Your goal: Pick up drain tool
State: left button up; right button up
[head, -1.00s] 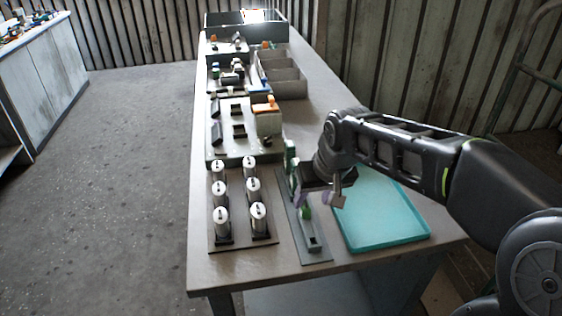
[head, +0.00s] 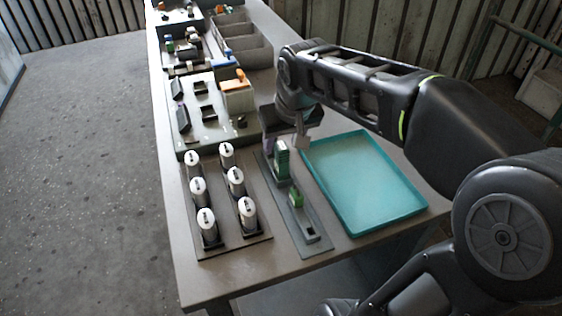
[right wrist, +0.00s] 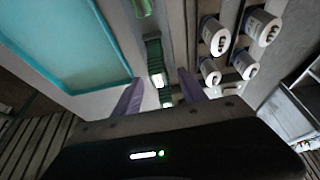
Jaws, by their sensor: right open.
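A narrow grey rack (head: 312,222) on the table holds a taller green ribbed tool (head: 282,160) upright and a shorter green piece (head: 296,197) nearer me. I cannot tell for sure which is the drain tool. My right gripper (head: 286,143) is open and empty, just behind the taller tool at the rack's far end. In the right wrist view, the purple fingers of the right gripper (right wrist: 160,82) are spread, and the green ribbed tool (right wrist: 153,58) appears between and beyond them. Contact is not visible. My left gripper is out of view.
A teal tray (head: 420,209) lies right of the rack. A plate with several white-topped cylinders (head: 207,222) stands left of it. A grey fixture with an orange-topped block (head: 238,98) and grey bins (head: 245,52) lie farther back.

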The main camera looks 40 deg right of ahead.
aim_at(282, 163)
jog(key=shift+x, duration=0.85)
jog(key=shift+p+x, duration=0.35)
jog(key=shift+x, duration=2.3)
jog(key=shift+s+d, duration=0.15)
jog(key=shift+c, duration=0.6)
grip_shut()
